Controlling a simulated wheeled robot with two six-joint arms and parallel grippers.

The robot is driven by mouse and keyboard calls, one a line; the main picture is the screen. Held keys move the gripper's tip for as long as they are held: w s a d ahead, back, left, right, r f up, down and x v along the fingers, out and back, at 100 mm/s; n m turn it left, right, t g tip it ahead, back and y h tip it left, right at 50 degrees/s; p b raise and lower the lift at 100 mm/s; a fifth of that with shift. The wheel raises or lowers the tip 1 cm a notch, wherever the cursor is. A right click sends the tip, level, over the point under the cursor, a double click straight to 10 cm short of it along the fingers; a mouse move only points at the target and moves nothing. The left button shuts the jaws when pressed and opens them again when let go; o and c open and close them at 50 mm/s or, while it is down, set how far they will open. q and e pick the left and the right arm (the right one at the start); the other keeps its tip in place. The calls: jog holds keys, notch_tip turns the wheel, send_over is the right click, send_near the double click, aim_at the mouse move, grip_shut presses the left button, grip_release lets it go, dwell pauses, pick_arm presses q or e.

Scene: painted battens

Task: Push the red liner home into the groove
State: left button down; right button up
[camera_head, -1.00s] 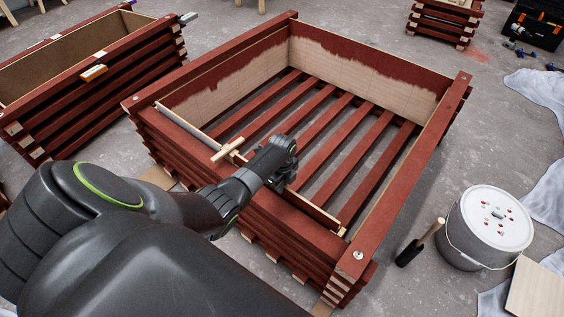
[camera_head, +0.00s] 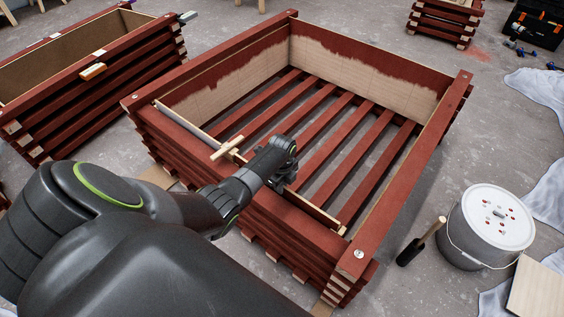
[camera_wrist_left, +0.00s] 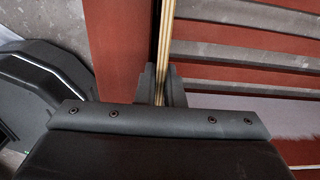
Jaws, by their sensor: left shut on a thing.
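The liner is a thin panel along the near-left wall of the large red slatted crate (camera_head: 300,222). Its pale top edge (camera_head: 318,212) shows in the head view, and its plywood edge (camera_wrist_left: 168,35) runs up the wrist view. Its face is mostly hidden, so I cannot tell its colour. My left gripper (camera_head: 286,167) is over that wall, shut on the liner's upper edge; its fingers (camera_wrist_left: 162,85) sit either side of it in the wrist view. A dark gap lies between liner and red rail (camera_wrist_left: 118,45). The groove's depth is hidden. My right gripper is out of view.
A small wooden crosspiece (camera_head: 226,148) lies across the liner's edge, left of the gripper. Another red crate (camera_head: 100,80) stands at left. A white bucket (camera_head: 490,222) and a dark wooden-handled tool (camera_head: 412,252) are on the floor at right. The slatted crate floor is clear.

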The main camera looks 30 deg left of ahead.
pick_arm(q)
jog(key=shift+w+f, duration=0.1)
jog(key=shift+f, duration=0.05)
jog(key=c, duration=1.5)
grip_release()
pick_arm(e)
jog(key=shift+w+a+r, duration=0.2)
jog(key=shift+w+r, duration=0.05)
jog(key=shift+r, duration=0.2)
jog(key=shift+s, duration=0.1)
